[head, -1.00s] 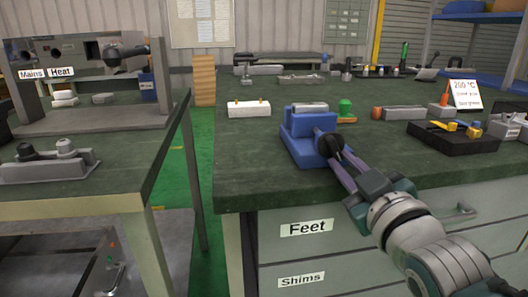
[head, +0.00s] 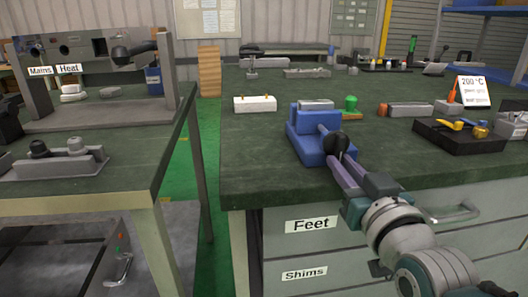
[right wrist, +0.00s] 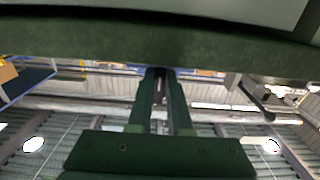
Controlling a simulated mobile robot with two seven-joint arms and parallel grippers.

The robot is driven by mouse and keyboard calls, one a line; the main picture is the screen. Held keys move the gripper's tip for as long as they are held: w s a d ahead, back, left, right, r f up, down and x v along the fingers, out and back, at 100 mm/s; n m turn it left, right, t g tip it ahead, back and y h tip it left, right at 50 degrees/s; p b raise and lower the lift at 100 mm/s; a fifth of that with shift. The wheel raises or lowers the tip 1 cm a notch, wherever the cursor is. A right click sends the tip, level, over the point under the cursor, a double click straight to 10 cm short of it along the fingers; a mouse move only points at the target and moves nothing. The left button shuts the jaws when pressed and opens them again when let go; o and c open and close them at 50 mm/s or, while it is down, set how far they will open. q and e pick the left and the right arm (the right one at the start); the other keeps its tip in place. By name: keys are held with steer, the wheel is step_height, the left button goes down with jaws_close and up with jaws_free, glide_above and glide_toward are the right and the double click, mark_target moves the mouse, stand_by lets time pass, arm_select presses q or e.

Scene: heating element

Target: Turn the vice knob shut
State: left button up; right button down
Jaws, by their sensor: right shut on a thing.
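The blue vice (head: 304,148) sits near the front edge of the right-hand bench, with a grey block (head: 316,105) at its top. Its dark round knob (head: 337,144) faces the front. My right gripper (head: 338,157) reaches in from the lower right and is shut on the knob. In the right wrist view the fingers of my right gripper (right wrist: 158,78) lie close together below the bench edge; the knob cannot be made out there. My left gripper is not in view.
The green bench top (head: 245,155) is clear left of the vice. A white block (head: 255,104) lies behind it, a green-topped piece (head: 350,104) to its right. A black tray (head: 458,138) stands farther right. Drawers labelled Feet (head: 311,225) are below.

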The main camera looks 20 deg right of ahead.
steer(key=c, duration=0.8)
jaws_free()
steer(key=shift+c, duration=0.2)
steer(key=p+v, duration=0.2)
steer(key=v, duration=0.8)
